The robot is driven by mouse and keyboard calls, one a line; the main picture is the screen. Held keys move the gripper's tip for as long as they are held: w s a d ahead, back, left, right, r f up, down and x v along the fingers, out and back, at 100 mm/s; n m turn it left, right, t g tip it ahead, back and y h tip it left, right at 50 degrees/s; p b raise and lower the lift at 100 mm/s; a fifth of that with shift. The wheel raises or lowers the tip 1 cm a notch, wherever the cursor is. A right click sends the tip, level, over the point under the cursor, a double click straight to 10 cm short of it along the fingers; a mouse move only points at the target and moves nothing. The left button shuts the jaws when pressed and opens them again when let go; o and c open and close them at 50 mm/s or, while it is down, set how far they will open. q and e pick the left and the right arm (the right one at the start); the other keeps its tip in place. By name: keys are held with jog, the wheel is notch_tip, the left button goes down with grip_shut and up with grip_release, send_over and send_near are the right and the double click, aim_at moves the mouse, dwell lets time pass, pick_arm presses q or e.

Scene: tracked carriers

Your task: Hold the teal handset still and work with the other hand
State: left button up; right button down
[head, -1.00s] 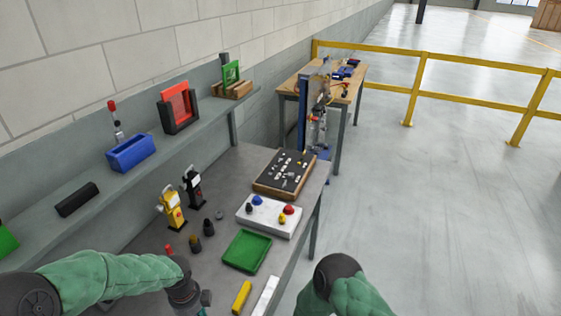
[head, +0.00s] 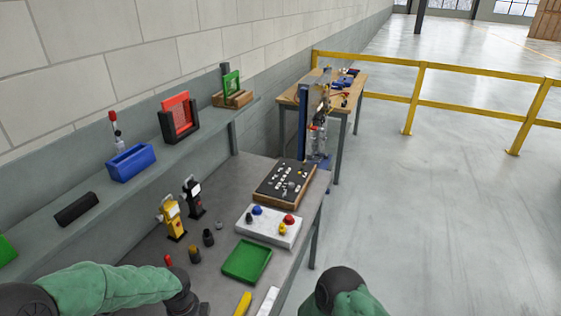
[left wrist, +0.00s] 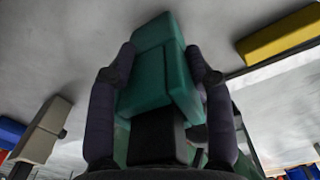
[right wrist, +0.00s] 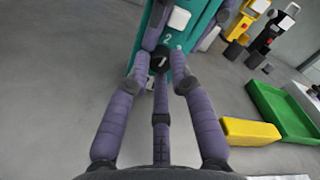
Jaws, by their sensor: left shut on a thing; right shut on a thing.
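The teal handset (left wrist: 163,80) is upright between the two fingers of my left gripper (left wrist: 158,76), which is shut on it. The handset also shows in the right wrist view (right wrist: 196,22), with a white patch and the marking "2" on its face. My right gripper (right wrist: 160,62) has its fingertips closed around a small dark round part (right wrist: 158,62) low on that face. Fingers of my left gripper show beside the handset there. In the head view the handset and both gripper tips are hidden or out of frame.
The grey bench holds a green tray (head: 246,261), a yellow block (head: 243,303), a white box with coloured knobs (head: 268,228), a dark panel (head: 284,184), and yellow (head: 171,220) and black (head: 193,197) devices. A shelf (head: 95,203) runs along the wall. The floor at right is clear.

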pick_arm(q)
jog(key=shift+s+d+f, duration=0.1)
jog(key=shift+s+f, duration=0.1)
jog(key=shift+f, duration=0.1)
pick_arm(e)
jog(key=shift+w+r, duration=0.15)
jog(key=shift+r, duration=0.2)
jog(key=shift+a+n, duration=0.1)
jog(key=shift+n, duration=0.7)
jog(key=shift+n, duration=0.7)
jog(key=c, duration=1.1)
grip_release()
jog(key=shift+f, duration=0.1)
jog(key=shift+o, duration=0.2)
pick_arm(q)
jog(key=shift+r, duration=0.1)
pick_arm(e)
jog(key=shift+f, duration=0.1)
